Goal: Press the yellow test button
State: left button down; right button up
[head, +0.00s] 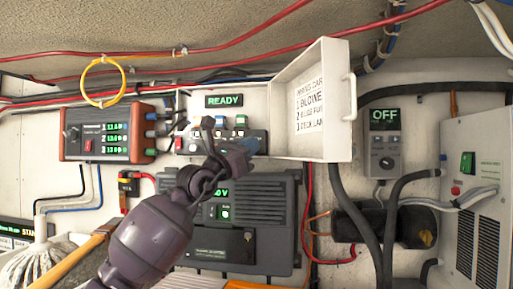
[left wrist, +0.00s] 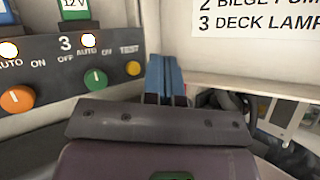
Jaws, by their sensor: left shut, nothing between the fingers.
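The yellow test button (left wrist: 132,68) sits at the right end of a dark switch panel (left wrist: 60,75), under the word TEST, in the left wrist view. My left gripper (left wrist: 166,66) is shut and empty, its blue fingertips just right of the button; I cannot tell how far they are from the panel face. In the head view, my left gripper (head: 250,148) is in front of the right end of the panel in the open white box, and I cannot make out the button there. My right gripper is in neither view.
The box's white lid (head: 338,95), with a printed list, stands open on the right. A READY display (head: 224,100) is above the panel. A dark charger unit (head: 270,215) is below. An orange-sided meter box (head: 104,133) is left, and an OFF display unit (head: 384,140) right.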

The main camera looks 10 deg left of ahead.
pick_arm(q)
jog(key=shift+w, duration=0.9)
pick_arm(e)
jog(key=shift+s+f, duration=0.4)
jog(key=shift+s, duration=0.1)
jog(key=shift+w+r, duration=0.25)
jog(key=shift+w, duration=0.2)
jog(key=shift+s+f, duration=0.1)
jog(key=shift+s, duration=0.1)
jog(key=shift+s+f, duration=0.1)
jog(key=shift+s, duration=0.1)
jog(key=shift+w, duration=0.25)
pick_arm(q)
jog(key=shift+w, duration=0.1)
